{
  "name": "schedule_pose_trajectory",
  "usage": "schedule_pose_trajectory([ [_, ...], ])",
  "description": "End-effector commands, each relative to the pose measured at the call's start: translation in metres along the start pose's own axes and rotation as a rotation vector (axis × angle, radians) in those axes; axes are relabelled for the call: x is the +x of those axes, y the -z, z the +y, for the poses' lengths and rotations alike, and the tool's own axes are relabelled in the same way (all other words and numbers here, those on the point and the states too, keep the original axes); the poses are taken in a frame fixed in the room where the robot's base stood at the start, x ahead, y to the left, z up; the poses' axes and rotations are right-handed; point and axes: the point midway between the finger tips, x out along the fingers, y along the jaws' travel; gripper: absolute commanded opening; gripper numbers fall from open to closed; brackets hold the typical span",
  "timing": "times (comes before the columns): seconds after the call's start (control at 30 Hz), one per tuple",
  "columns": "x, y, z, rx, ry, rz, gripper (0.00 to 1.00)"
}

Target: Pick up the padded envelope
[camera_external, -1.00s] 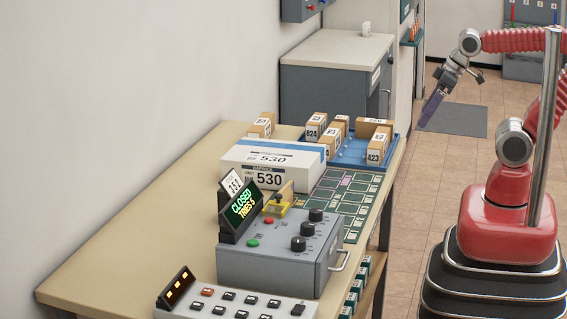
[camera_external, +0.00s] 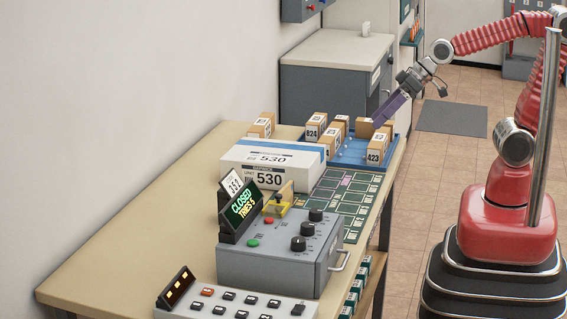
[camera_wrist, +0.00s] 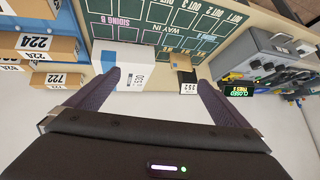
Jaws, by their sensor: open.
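I cannot pick out a padded envelope in either view. My gripper (camera_external: 381,120) is over the far right part of the blue tray (camera_external: 350,158) in the external view, its purple fingers pointing down and left. In the wrist view its two dark fingers (camera_wrist: 158,82) are spread wide with nothing between them. Numbered brown parcels stand in the tray, including one marked 423 (camera_external: 377,151) and one marked 824 (camera_external: 314,128). A brown parcel (camera_external: 363,127) at the fingertips is partly hidden by them. A parcel marked 224 (camera_wrist: 48,46) shows at left in the wrist view.
A large white box marked 530 (camera_external: 270,170) lies on the table beside the tray. A green slotted board (camera_external: 345,197) and a grey control box (camera_external: 275,255) are nearer the camera. The table's left side is clear. A grey cabinet (camera_external: 335,85) stands behind.

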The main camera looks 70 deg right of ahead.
Motion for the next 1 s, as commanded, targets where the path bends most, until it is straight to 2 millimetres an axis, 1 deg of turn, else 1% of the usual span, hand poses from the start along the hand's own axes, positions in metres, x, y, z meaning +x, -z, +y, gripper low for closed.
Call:
schedule_pose_trajectory([
  [0.03,0.012,0.006,-0.01,-0.001,0.018,0.013,1.0],
  [0.2,0.048,0.031,-0.04,0.014,0.062,0.088,1.0],
  [0.3,0.069,0.043,-0.055,0.025,0.074,0.129,1.0],
  [0.53,0.116,0.059,-0.085,0.053,0.066,0.218,1.0],
  [0.77,0.162,0.06,-0.107,0.074,0.009,0.294,1.0],
  [0.87,0.18,0.056,-0.114,0.076,-0.03,0.325,1.0],
  [1.0,0.205,0.045,-0.12,0.073,-0.097,0.365,1.0],
])
